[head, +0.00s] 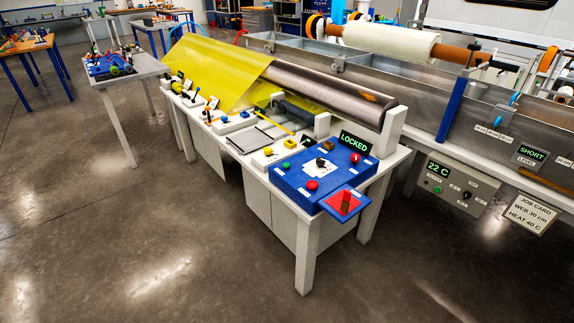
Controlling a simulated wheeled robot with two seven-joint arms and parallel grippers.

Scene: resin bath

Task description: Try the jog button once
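A blue control box (325,172) stands at the front right end of the white bench. I cannot read any button label, so which one is the jog button is unclear. Neither of my grippers is in view.
A dark roller (330,92) with yellow sheet (205,70) lies behind the box. A metal bath (390,95) stands behind. Its panel (458,188) reads 22 C, a sign (531,155) SHORT, a job card (527,213) WEB 30 cm, HEAT 40 C. The floor in front is clear.

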